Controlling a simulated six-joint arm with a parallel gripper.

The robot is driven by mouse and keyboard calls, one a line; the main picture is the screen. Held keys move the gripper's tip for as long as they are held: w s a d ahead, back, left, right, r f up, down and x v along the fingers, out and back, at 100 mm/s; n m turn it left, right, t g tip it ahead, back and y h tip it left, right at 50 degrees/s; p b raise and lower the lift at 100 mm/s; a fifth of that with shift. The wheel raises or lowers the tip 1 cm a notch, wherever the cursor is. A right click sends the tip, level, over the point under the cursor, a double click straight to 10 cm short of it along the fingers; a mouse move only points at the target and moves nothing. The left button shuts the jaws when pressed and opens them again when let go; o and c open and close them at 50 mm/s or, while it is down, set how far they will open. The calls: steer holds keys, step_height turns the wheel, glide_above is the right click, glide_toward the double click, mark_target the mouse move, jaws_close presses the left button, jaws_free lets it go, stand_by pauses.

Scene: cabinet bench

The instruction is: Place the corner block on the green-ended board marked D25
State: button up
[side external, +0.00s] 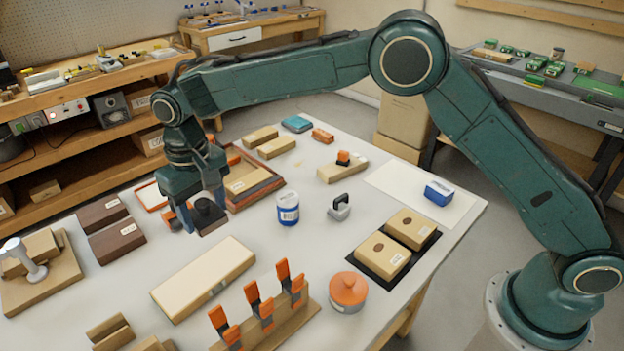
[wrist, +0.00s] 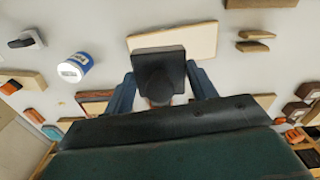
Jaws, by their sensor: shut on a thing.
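My gripper (side external: 197,210) is shut on a dark block (side external: 209,217), taken to be the corner block, and holds it over the left part of the table. In the wrist view the block (wrist: 158,60) sits between the two blue fingers of my gripper (wrist: 160,88); a rounded dark part faces the camera. A pale board (side external: 205,277) lies in front of the block, with a small unreadable label on its front edge. It also shows just beyond the block in the wrist view (wrist: 195,40). I cannot make out a green end or D25 on any board.
Two dark brown boards (side external: 118,241) lie left of my gripper, and a reddish tray (side external: 262,190) lies behind it. A blue-and-white can (side external: 288,209) stands to the right. An orange-clamp rack (side external: 262,320) stands at the front. White tabletop shows between these.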

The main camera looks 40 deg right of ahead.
mark_target(205, 213)
step_height(205, 213, down, 11)
steer(key=shift+r, duration=0.1)
stand_by(0.3)
steer(key=shift+f, duration=2.15)
steer(key=shift+f, duration=0.1)
steer(key=o, duration=1)
steer(key=shift+o, duration=0.2)
step_height(205, 213, up, 12)
steer(key=shift+r, duration=0.1)
